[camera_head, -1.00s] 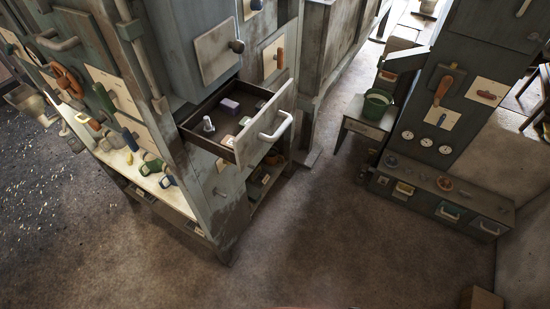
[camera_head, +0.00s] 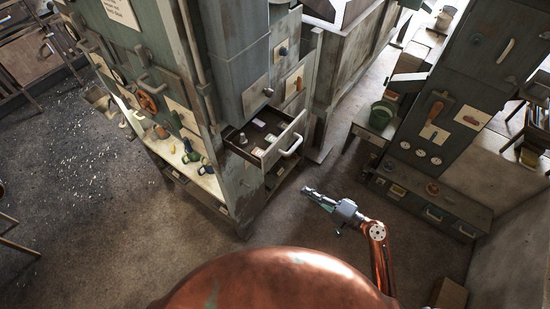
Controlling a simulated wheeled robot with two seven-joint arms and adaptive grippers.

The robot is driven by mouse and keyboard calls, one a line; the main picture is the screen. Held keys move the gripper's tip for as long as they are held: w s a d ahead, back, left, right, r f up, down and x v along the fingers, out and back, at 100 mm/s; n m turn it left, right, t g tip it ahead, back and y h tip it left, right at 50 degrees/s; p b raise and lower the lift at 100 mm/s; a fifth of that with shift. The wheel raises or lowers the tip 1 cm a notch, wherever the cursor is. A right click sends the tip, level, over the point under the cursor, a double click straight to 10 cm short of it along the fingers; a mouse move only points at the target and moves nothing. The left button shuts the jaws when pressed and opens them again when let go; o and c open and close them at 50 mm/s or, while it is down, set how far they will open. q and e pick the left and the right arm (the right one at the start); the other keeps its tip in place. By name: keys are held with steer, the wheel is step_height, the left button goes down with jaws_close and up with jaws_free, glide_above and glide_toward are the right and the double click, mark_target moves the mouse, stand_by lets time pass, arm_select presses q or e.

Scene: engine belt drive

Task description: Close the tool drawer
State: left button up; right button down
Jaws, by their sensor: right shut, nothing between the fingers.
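The tool drawer (camera_head: 283,148) stands pulled out of the grey-green cabinet (camera_head: 236,75) near the middle of the picture. Its pale front carries a white bar handle (camera_head: 292,147). Inside lie a purple block (camera_head: 258,125), a small white piece and other small items. My right gripper (camera_head: 306,190) is shut and empty. It is in front of the drawer, lower right of the handle in the picture, and apart from it. My left gripper is not in view.
Left of the drawer is a bench shelf with tools (camera_head: 207,184). At the right are a green bucket (camera_head: 381,114) on a small stand and a low cabinet (camera_head: 425,205). A cardboard box (camera_head: 449,294) is at the lower right. The floor before the drawer looks clear.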

step_height(320, 180, up, 4)
steer(key=p, duration=0.5)
glide_toward(268, 163)
steer(key=shift+y, duration=0.4)
steer(key=x, duration=0.6)
steer(key=shift+w+f, duration=0.2)
steer(key=shift+f, duration=0.15)
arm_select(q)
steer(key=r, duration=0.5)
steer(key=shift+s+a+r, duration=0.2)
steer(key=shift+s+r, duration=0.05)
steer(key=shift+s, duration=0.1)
arm_select(e)
steer(key=shift+w+a+f, duration=0.1)
steer(key=shift+w+a, duration=0.1)
steer(key=shift+a, duration=0.05)
steer(key=shift+w+a, duration=0.1)
